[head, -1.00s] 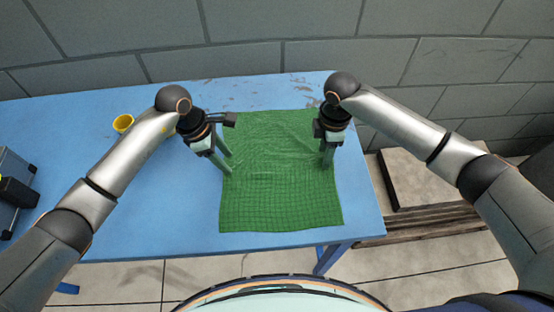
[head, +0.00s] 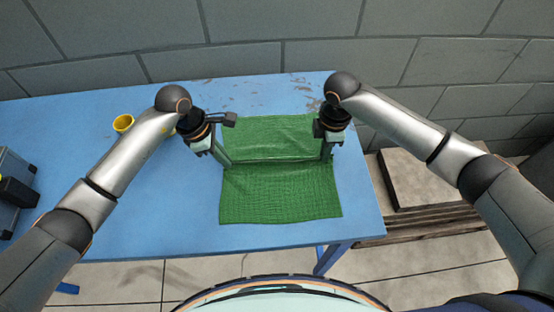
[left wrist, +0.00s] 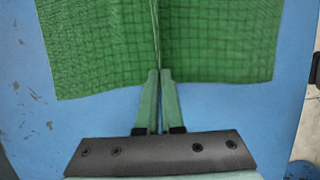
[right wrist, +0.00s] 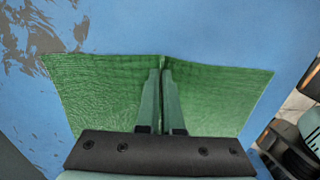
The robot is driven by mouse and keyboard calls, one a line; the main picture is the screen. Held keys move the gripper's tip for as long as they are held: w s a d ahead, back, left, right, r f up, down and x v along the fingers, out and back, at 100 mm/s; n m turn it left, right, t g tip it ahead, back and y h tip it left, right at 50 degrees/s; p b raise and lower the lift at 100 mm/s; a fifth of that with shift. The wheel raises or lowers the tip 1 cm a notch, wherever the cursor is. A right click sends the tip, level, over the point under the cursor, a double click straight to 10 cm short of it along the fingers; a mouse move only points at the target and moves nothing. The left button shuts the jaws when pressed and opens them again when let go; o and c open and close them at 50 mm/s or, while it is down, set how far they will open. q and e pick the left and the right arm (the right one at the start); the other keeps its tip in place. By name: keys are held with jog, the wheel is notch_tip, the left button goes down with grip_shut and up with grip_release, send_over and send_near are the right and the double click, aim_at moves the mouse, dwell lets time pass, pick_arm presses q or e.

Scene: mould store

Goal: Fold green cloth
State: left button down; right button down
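The green cloth (head: 280,195) lies on the blue table (head: 140,215), with a ridge raised across its middle between my two grippers. My left gripper (head: 223,160) is at the left end of the ridge. In the left wrist view its fingers (left wrist: 158,80) are closed together on a pinched fold of the cloth (left wrist: 220,40). My right gripper (head: 327,155) is at the right end of the ridge. In the right wrist view its fingers (right wrist: 162,80) are closed together on a fold of the cloth (right wrist: 100,90). The cloth behind the ridge is partly hidden.
A yellow cup (head: 123,123) stands on the table to the left, beside my left forearm. A dark grey case (head: 16,185) is at the far left. A grey block wall (head: 270,40) stands behind the table.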

pick_arm(q)
jog(key=shift+s, duration=0.1)
pick_arm(e)
jog(key=shift+s, duration=0.1)
dwell(0.6)
